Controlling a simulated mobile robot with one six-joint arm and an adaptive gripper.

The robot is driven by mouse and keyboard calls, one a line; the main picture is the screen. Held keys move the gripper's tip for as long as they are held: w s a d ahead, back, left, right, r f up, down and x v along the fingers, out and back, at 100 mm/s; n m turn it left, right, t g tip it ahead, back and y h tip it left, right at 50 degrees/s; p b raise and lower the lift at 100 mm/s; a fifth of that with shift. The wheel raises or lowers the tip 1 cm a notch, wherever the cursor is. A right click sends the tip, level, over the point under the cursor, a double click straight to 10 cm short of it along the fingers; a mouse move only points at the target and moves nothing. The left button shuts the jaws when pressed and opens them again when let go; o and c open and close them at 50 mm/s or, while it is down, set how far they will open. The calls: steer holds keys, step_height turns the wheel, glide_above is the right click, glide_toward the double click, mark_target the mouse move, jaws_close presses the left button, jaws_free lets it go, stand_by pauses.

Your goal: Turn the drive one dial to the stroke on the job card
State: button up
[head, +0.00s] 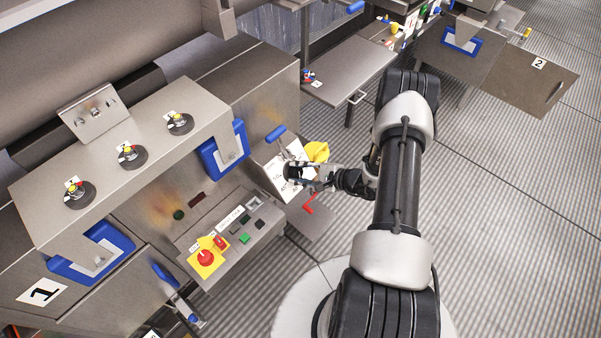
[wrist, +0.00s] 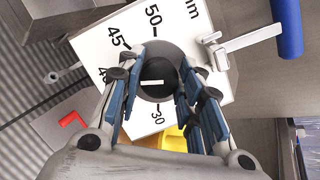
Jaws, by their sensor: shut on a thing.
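The dial is a dark round knob (wrist: 158,72) with a short white mark, on a white scale plate (wrist: 94,47) printed with 50, 45, 30 and "mm". The plate also shows in the head view (head: 298,183), on the side of the machine marked 1. My gripper (wrist: 160,85) has its two blue-padded fingers on either side of the knob, shut on it. In the head view my gripper (head: 301,174) reaches the plate from the right and hides the knob. Part of the scale is behind the fingers. I cannot make out a job card's stroke value.
A blue-handled lever (head: 275,133) is just above the plate. A yellow part (head: 317,152) and a red handle (head: 309,203) are close to my gripper. A control panel with a red emergency button (head: 205,258) lies to the left. The floor at the right is clear.

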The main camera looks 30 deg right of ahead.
steer(key=o, duration=1.1)
steer(key=shift+c, duration=0.2)
steer(key=v, duration=1.2)
steer(key=shift+f, duration=0.1)
